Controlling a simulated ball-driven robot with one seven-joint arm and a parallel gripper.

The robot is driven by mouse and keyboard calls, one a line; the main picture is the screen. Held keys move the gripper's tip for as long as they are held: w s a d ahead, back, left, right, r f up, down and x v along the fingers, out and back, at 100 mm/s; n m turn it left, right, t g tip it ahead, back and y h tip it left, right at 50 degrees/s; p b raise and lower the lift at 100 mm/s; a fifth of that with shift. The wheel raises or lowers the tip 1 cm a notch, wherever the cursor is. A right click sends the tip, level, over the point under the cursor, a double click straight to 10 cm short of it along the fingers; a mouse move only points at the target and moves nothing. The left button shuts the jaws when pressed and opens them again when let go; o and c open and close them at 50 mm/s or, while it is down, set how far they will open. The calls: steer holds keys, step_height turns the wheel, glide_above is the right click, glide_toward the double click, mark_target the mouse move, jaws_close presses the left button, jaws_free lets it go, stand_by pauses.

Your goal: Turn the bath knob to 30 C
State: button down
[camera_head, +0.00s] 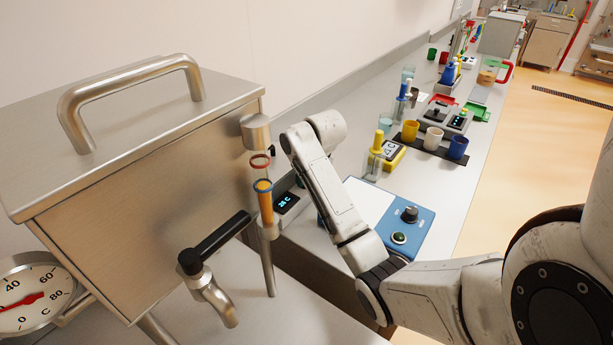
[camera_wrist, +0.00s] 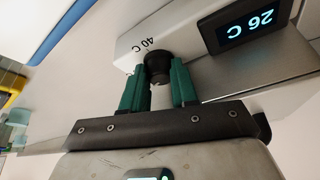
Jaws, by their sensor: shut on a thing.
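The bath knob (camera_wrist: 157,66) is black and round and sits on a pale panel in the wrist view. My gripper (camera_wrist: 159,76) has its two green fingers on either side of the knob and is shut on it. A "40 C" mark is printed on the panel just beside the knob. The bath's display (camera_wrist: 246,26) beside it reads 26 C. The display also shows in the head view (camera_head: 286,202), left of my arm. The knob and my fingertips cannot be made out in the head view.
A steel hopper (camera_head: 140,190) with a lid handle and a round dial gauge (camera_head: 36,298) stands at left. A blue-edged device (camera_head: 408,238) with a knob lies right of my forearm. Cups (camera_head: 433,138), bottles and trays stand further along the bench.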

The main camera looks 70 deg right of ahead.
steer(key=c, duration=0.9)
jaws_free()
steer(key=shift+w, duration=0.1)
